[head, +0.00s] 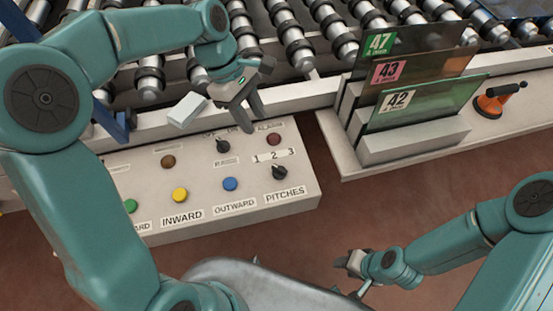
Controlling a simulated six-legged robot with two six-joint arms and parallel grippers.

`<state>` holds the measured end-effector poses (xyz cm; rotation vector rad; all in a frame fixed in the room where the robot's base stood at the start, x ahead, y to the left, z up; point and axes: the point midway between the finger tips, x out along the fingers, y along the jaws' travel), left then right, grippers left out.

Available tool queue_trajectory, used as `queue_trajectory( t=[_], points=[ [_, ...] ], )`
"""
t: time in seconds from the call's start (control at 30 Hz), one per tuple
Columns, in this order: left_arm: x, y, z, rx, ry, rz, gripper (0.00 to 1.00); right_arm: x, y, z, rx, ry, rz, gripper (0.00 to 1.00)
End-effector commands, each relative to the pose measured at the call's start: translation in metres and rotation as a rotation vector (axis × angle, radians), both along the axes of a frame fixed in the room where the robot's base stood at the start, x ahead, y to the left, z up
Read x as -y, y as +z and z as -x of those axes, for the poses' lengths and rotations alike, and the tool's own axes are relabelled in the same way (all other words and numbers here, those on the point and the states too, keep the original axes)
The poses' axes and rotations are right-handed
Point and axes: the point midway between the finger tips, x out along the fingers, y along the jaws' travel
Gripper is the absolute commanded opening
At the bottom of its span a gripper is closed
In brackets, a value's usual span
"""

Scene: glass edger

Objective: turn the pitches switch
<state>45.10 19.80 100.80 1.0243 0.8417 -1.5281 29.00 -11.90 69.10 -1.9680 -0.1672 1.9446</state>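The pitches switch (280,172) is a black rotary knob on the right end of the pale control panel (300,200). Its scale reads 1, 2, 3 above it, and the label PITCHES is below it. My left gripper (258,112) is above the panel's back edge, up and left of the switch and apart from it. Its fingers point down with a gap between them, and nothing shows in it. My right gripper (350,264) is low, right of the panel and away from the switch. It is small in view and its finger opening is unclear.
The panel also has a black OFF/ON knob (222,146), a blue button (230,184) and a yellow button (180,195). A rack (415,143) holds glass panes marked 47, 43 and 42. An orange-based handle (490,104) stands right of it. Rollers (300,50) run behind.

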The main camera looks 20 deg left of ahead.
Motion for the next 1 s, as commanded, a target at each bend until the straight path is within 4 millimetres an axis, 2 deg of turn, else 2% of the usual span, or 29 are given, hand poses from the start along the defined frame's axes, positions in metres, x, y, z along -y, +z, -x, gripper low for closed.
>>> queue_trajectory(
  t=[0.6,0.8,1.0],
  points=[
    [0.051,-0.122,0.011,-0.009,-0.003,0.0,0.38,0.0,-0.004,0.0,0.001,0.0,0.0,0.43],
    [0.059,-0.142,0.01,-0.005,-0.002,0.0,0.38,0.0,-0.004,0.0,0.0,0.0,0.0,0.43],
    [0.06,-0.147,0.01,-0.004,-0.002,0.0,0.38,0.0,-0.004,0.0,0.0,0.0,0.0,0.43]
  ],
)
